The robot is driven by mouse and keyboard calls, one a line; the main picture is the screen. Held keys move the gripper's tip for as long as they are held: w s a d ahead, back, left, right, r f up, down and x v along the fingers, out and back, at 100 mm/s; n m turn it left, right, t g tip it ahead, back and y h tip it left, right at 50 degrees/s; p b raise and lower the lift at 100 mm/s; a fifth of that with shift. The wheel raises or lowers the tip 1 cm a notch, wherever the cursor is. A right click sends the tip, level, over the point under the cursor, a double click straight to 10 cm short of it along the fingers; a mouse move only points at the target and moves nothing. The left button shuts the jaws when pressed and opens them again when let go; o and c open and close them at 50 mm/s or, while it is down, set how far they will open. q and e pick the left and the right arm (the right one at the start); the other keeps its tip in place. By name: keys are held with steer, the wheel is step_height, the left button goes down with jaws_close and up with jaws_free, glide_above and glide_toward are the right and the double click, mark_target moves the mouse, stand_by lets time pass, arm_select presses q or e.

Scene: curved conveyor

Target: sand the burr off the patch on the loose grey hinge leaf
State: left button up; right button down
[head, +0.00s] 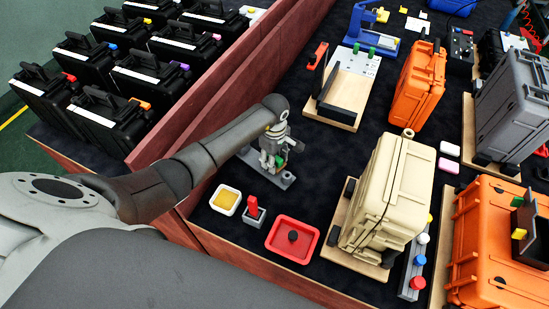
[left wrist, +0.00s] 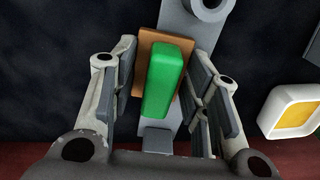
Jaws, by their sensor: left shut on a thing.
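The grey hinge leaf (head: 287,181) lies on the dark table top as a flat strip, partly hidden under my left gripper (head: 272,163). In the left wrist view, the leaf (left wrist: 176,20) has a round knuckle at its top. My left gripper (left wrist: 162,88) is shut on a green-handled block (left wrist: 165,75) with a brown base (left wrist: 148,45). I cannot make out the patch or burr. My right gripper is not in view.
A white dish with yellow filling (head: 226,199), a red-topped grey holder (head: 253,208) and a red tray (head: 292,240) stand in front. A beige case (head: 385,190) stands to the right. A wooden wall (head: 200,110) runs on the left. Bare dark surface lies behind.

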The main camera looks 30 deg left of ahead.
mark_target(268, 172)
arm_select(q)
steer(key=shift+f+b, duration=0.3)
steer(key=shift+f, duration=0.1)
steer(key=shift+s+a+r+p, duration=0.2)
steer(key=shift+s+r+p, duration=0.05)
steer(key=shift+s+p, duration=0.4)
steer(key=shift+s+a+p, duration=0.2)
steer(key=shift+s+p, duration=0.55)
steer(key=shift+s, duration=0.6)
steer(key=shift+f+b, duration=0.3)
steer(key=shift+b, duration=0.05)
steer(key=shift+w+d+f+b, duration=0.1)
steer(key=shift+w+f+b, duration=0.05)
steer(key=shift+w+b, duration=0.4)
steer(key=shift+w+d+f+b, duration=0.1)
steer(key=shift+w+d+b, duration=0.1)
steer(key=shift+w+b, duration=0.9)
steer(key=shift+w+d+b, duration=0.1)
steer(key=shift+w+b, duration=0.05)
steer(key=shift+b, duration=0.3)
steer(key=shift+c, duration=0.4)
